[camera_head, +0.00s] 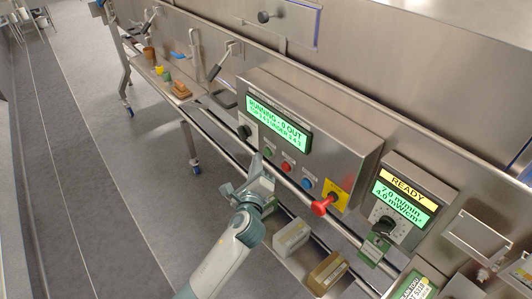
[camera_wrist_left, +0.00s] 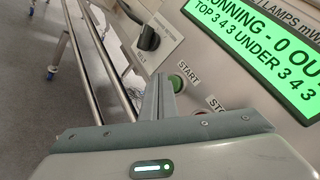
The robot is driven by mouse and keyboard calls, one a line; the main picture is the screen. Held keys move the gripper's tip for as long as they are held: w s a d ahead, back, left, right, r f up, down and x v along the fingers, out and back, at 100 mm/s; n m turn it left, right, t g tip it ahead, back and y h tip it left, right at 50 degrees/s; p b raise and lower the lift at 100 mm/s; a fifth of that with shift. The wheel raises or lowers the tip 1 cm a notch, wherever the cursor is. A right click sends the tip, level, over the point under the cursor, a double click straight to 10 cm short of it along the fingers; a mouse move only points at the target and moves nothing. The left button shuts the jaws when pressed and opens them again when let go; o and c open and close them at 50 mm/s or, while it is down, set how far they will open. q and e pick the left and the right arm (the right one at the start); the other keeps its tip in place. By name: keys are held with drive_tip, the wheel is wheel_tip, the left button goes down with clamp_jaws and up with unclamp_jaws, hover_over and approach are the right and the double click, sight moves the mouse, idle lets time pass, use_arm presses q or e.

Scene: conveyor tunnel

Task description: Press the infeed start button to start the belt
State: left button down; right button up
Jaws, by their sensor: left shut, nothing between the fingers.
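A steel control box (camera_head: 340,150) carries a green button (camera_head: 267,151), a red button (camera_head: 286,167) and a blue button (camera_head: 307,184) in a row below its lit display (camera_head: 275,123). In the left wrist view the green button (camera_wrist_left: 177,82) has the label START; no infeed wording is readable by it. My left gripper (camera_head: 259,167) is shut and empty, just below the green button in the head view. In the left wrist view its fingertips (camera_wrist_left: 158,88) are close to the green button's left side; I cannot tell whether they touch. My right gripper is out of view.
A second box (camera_head: 420,190) shows READY. Steel rails run below the panel. Cartons (camera_head: 291,237) lie underneath. Open floor (camera_head: 110,180) is at left.

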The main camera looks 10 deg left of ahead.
use_arm(q)
drive_tip(key=s+a+p, duration=0.1)
drive_tip(key=s, duration=0.1)
drive_tip(key=s+a+p, duration=0.1)
drive_tip(key=s+a, duration=0.1)
idle(0.5)
